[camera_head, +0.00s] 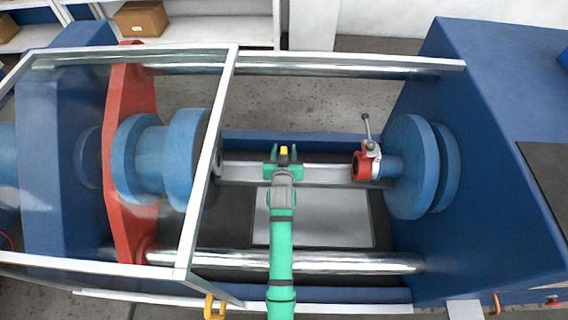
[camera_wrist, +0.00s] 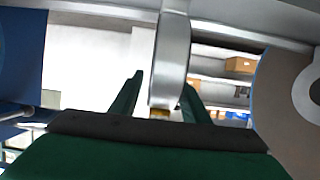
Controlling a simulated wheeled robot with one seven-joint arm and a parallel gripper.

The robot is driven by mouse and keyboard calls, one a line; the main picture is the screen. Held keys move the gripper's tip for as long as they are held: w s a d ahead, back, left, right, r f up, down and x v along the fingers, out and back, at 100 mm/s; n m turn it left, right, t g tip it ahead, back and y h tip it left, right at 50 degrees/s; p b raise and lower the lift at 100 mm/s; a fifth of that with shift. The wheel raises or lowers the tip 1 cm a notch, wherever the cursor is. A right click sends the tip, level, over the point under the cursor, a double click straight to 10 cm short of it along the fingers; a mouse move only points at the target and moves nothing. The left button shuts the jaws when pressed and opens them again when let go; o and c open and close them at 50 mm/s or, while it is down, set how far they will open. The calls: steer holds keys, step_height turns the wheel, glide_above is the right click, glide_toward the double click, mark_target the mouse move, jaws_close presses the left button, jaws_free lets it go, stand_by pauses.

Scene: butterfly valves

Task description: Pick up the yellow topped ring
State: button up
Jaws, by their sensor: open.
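The yellow topped ring (camera_head: 284,151) shows in the head view as a small yellow and dark shape at the rail, mostly hidden behind my gripper. In the wrist view, which looks upside down, the ring (camera_wrist: 172,60) appears edge-on as a grey metal band. Its yellow part (camera_wrist: 160,112) is at the lower end of the band, near my palm. My gripper (camera_head: 283,166) is open, with one green finger on each side of the ring. The gripper (camera_wrist: 160,95) also shows in the wrist view. I cannot tell whether either finger touches the ring.
A red valve with a grey lever (camera_head: 362,163) sits at the right blue flange (camera_head: 412,167). Blue cylinders (camera_head: 160,160) and a red plate (camera_head: 125,215) stand left behind a framed clear guard (camera_head: 211,150). Polished bars (camera_head: 330,262) run in front and behind.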

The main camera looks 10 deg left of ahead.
jaws_close()
steer(key=shift+r, duration=0.2)
